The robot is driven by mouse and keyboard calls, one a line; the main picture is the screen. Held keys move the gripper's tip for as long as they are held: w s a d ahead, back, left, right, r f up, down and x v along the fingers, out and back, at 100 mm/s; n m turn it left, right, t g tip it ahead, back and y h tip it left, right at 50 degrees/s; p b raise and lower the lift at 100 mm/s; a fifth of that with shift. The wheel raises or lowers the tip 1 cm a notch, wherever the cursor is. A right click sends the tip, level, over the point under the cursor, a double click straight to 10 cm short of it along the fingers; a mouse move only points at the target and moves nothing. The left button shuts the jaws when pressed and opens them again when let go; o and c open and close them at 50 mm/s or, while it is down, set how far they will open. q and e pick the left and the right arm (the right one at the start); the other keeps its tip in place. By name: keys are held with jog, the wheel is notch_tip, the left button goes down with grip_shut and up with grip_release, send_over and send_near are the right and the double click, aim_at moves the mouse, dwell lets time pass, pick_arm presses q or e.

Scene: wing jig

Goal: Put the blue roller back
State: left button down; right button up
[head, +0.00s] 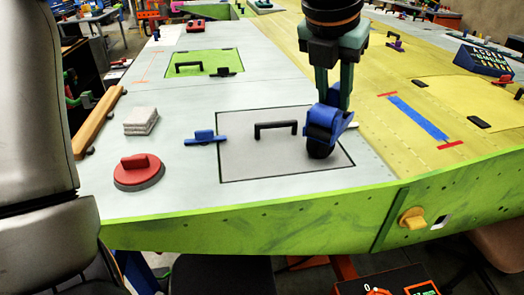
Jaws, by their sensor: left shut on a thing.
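My left gripper (334,100) comes down from the top centre with its fingers shut on the blue roller (321,122). The roller has a blue body and a dark wheel at its lower end. It is over the right part of a grey panel (245,160) outlined in black on the wing. I cannot tell whether the wheel touches the panel. My right gripper is not in view.
A black handle (276,129) stands on the panel, left of the roller. A blue latch-like piece (205,137), a red-topped disc (138,172), a stack of pale cloths (141,121) and a wooden bar (98,122) lie further left. A blue strip (418,118) lies right.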

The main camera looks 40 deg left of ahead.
pick_arm(q)
jog(key=shift+w+a, duration=0.15)
jog(key=shift+w, duration=0.05)
jog(key=shift+a, duration=0.2)
jog(key=s+a+f, duration=0.1)
jog(key=a+f, duration=0.3)
jog(key=s+a+f+p, duration=0.1)
jog(key=s+a+f, duration=0.1)
jog(key=a+f, duration=0.2)
jog(key=s+a+f, duration=0.1)
jog(key=a+f, duration=0.3)
jog(key=f, duration=0.1)
jog(key=shift+s+a+p, duration=0.3)
jog(key=shift+a, duration=0.05)
jog(key=shift+r, duration=0.1)
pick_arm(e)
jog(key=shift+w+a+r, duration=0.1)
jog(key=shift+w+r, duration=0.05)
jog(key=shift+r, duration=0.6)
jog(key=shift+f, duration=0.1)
pick_arm(q)
jog(key=c, duration=0.6)
grip_release()
jog(key=shift+c, duration=0.2)
